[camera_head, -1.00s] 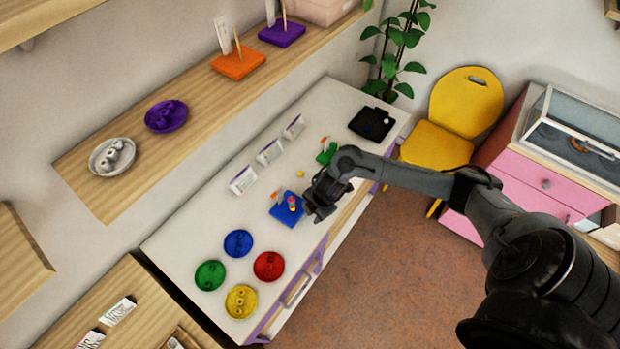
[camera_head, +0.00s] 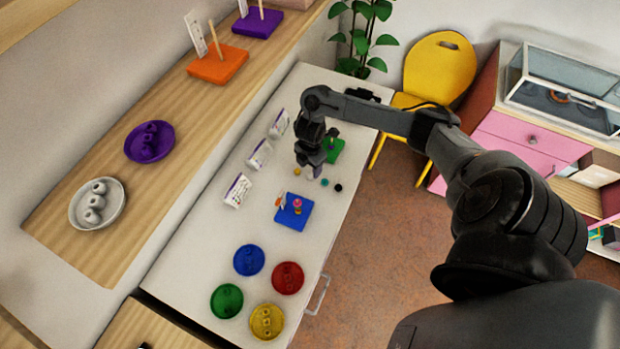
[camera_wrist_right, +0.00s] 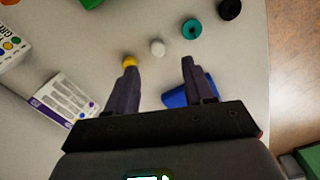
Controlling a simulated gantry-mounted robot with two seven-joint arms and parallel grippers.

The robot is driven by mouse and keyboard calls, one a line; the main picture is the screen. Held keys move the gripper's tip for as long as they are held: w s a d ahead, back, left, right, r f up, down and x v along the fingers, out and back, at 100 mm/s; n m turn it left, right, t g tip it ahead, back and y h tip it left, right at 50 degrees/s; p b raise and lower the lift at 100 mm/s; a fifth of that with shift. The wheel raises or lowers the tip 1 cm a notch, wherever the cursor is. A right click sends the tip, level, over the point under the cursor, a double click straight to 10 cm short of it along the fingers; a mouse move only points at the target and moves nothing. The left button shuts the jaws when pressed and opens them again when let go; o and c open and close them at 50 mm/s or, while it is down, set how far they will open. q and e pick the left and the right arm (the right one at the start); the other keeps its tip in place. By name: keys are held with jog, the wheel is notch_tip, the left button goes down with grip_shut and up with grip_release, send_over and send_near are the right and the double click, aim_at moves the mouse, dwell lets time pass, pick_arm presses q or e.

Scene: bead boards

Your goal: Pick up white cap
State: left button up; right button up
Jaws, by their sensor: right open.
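The white cap (camera_wrist_right: 157,48) is a small round white piece lying on the pale table in the right wrist view. It sits just beyond the gap between my right gripper's fingertips (camera_wrist_right: 159,64), and neither finger touches it. In the head view my right gripper (camera_head: 309,170) hangs over the table between the green board (camera_head: 333,150) and the blue board (camera_head: 294,211). Its fingers are apart and empty. I cannot make out the cap clearly in the head view, near the gripper. My left gripper is not in view.
A yellow bead (camera_wrist_right: 129,62) lies by the left fingertip. A teal bead (camera_wrist_right: 192,28) and a black bead (camera_wrist_right: 230,9) lie to the right of the cap. White cards (camera_head: 238,190) stand along the table's back. Colored dishes (camera_head: 249,260) fill its near end.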

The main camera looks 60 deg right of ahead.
aim_at(311, 175)
jog(key=shift+d+f+b, duration=0.15)
jog(key=shift+f+b, duration=0.2)
jog(key=shift+f, duration=1.1)
jog(key=shift+d+f+b, duration=0.1)
jog(key=shift+f+b, duration=0.2)
jog(key=shift+f, duration=1.15)
grip_shut()
